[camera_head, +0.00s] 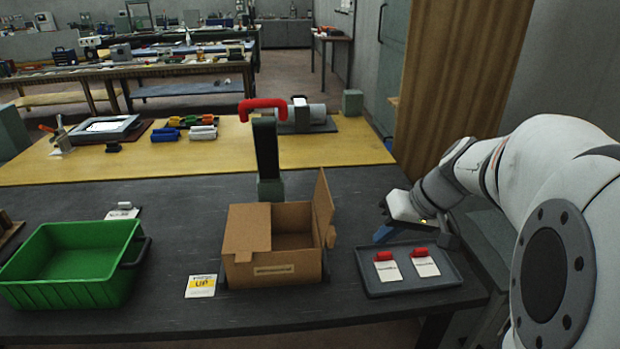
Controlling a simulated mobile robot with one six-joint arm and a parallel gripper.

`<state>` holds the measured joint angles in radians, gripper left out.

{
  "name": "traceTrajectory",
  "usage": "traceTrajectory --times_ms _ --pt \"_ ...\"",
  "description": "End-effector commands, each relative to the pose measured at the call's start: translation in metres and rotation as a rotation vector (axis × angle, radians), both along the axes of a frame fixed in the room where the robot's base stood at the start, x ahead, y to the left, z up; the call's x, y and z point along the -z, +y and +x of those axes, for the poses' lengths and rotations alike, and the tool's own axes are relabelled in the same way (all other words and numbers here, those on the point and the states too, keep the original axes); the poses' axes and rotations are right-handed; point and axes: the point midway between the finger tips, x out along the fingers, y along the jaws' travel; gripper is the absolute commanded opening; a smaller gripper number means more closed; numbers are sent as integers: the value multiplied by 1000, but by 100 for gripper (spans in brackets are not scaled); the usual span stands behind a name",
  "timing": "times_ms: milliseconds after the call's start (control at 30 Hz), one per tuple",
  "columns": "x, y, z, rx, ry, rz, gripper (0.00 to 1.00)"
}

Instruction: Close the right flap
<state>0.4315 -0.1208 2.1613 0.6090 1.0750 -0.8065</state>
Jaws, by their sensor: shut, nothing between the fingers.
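A cardboard box (273,257) stands on the dark table near the middle of the view. Its right flap (323,210) stands up, roughly upright, along the right side of the opening. Its left flap (247,234) lies down over the left part of the opening, and the rest of the opening shows a dark inside. My gripper (412,238) is to the right of the box, apart from the right flap, above the far edge of a grey tray. It is shut and holds nothing. The fingertips are small and partly hard to make out.
The grey tray (366,277) holds two cards with red pieces, right of the box. A green crate (65,290) stands at left, with a yellow-marked card (200,286) between. A dark post with a red handle (263,108) rises behind the box.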

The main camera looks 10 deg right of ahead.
Motion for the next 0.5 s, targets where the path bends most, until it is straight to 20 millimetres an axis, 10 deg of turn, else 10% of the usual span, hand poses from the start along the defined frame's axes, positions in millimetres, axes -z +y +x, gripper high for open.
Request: traceTrajectory --times_ms 200,500 --pt "-11 -35 36 -17 -132 85 0" --pt "21 -13 55 -25 -139 90 0"
